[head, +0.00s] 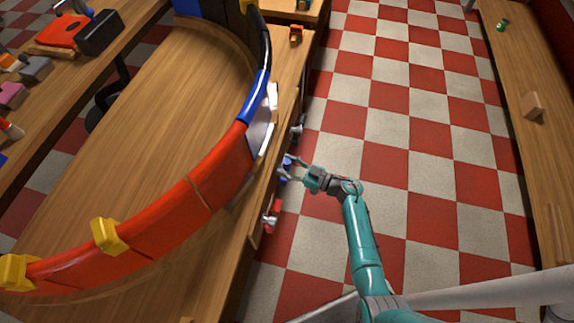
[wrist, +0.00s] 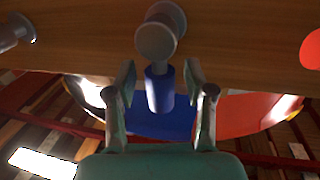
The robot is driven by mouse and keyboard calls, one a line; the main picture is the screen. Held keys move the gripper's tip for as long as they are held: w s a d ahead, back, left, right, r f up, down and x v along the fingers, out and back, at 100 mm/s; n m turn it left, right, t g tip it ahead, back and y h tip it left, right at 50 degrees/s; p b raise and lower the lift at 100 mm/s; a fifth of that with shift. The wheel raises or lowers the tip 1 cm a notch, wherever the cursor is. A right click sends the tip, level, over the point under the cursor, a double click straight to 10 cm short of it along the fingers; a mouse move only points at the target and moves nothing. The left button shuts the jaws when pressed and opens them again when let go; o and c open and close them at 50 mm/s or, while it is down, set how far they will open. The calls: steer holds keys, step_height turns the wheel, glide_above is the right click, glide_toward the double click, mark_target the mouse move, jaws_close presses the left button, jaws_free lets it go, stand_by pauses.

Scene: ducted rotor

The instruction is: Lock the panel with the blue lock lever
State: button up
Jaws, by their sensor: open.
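The blue lock lever (wrist: 160,90) shows in the wrist view as a short blue piece below a round grey knob (wrist: 156,40), against a wooden face. In the head view the blue lever (head: 284,172) is small and partly hidden by my gripper at the side of the wooden bench. My gripper (head: 289,168) is open, with one finger on each side of the blue piece. In the wrist view a gap shows between it and each finger. I cannot tell exactly how the lever is turned or which panel it holds.
A red lever (head: 269,220) and a grey one (head: 297,131) sit on the same bench side, either side of the blue one. The large ring (head: 180,226) with red and blue sections stands on the bench top. The checkered floor (head: 400,130) to the right is clear.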

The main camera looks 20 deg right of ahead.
steer(key=shift+w+a, duration=0.1)
jaws_close()
